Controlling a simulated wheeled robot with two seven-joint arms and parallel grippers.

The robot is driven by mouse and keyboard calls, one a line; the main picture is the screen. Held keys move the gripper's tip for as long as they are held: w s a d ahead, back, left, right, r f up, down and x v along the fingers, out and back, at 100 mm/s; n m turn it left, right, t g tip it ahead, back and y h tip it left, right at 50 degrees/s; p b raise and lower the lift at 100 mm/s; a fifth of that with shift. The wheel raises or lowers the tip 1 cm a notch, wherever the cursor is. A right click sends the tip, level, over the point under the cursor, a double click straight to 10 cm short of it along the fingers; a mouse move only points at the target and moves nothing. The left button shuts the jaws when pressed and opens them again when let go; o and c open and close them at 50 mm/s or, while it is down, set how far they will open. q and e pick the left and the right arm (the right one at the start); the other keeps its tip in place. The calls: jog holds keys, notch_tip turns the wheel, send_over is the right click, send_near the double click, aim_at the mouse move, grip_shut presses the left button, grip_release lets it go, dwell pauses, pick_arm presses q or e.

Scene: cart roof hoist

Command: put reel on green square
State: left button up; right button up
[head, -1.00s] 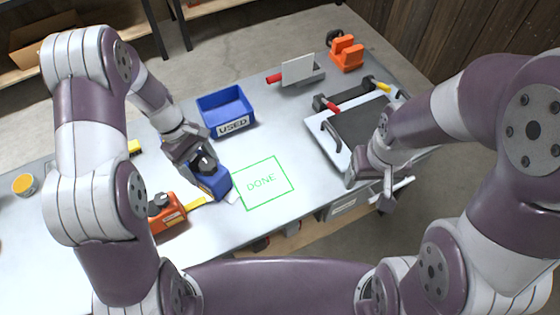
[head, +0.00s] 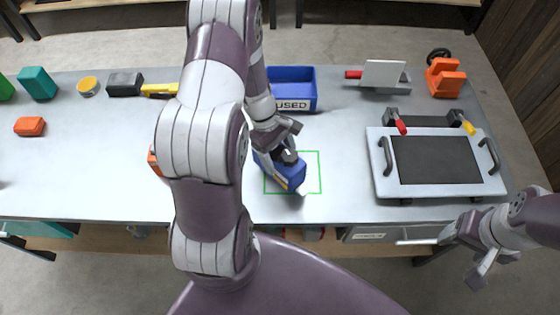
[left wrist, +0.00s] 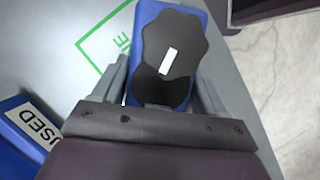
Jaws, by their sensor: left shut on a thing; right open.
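The reel (head: 292,178) is a blue block-like case with a dark lobed knob (left wrist: 170,42). My left gripper (head: 279,150) is shut on it, with one finger on each side in the left wrist view (left wrist: 163,92). The green square (head: 320,172) is an outline on the table; the reel covers much of its left and middle part in the head view. In the left wrist view a green corner (left wrist: 90,55) shows left of the reel. I cannot tell whether the reel touches the table. My right gripper (head: 462,256) is open and empty, off the table's front edge.
A blue USED bin (head: 291,76) stands behind the square. A tray with a dark panel (head: 437,160) lies to the right. An orange tool (head: 153,162) is partly hidden by my left arm. The tabletop just right of the square is clear.

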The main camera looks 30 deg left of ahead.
pick_arm(q)
notch_tip(320, 180, down, 3)
jog(key=shift+f, duration=0.1)
jog(key=shift+a+f, duration=0.1)
jog(key=shift+f, duration=0.15)
jog(key=shift+f, duration=0.15)
jog(key=o, duration=1.3)
jog(key=shift+o, duration=0.2)
